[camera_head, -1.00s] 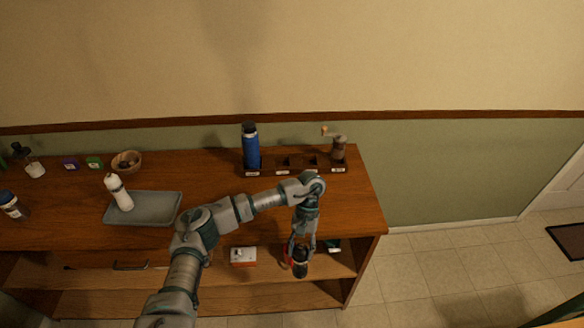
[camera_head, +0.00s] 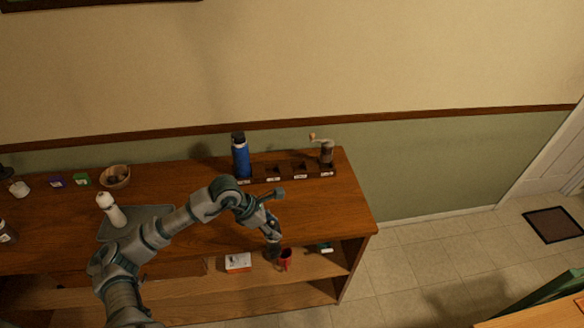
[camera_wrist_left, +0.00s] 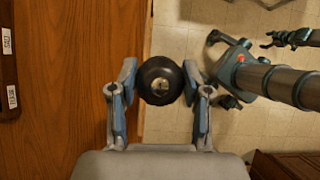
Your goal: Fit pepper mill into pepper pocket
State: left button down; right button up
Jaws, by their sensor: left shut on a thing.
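My left gripper (camera_head: 272,232) is in front of the counter's front edge. In the left wrist view its two fingers (camera_wrist_left: 161,88) are shut on a black, round-topped thing, which I take for the pepper mill (camera_wrist_left: 160,72), with a small metal centre. Its lower part is hidden there. A dark pocket rack (camera_head: 290,176) stands at the back right of the counter, apart from the gripper. Middle pockets look empty. A label reading SALT shows on the rack in the left wrist view (camera_wrist_left: 8,75); I cannot read which pocket is pepper.
A blue bottle (camera_head: 241,158) and a crank grinder (camera_head: 326,152) stand at the rack's ends. A white bottle (camera_head: 110,210) stands on a grey tray (camera_head: 150,211). A red mug (camera_head: 285,262) and a white-orange box (camera_head: 238,263) are on the shelf below. The counter before the rack is clear.

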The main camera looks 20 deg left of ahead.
aim_at(298, 170)
jog(key=i, duration=0.9)
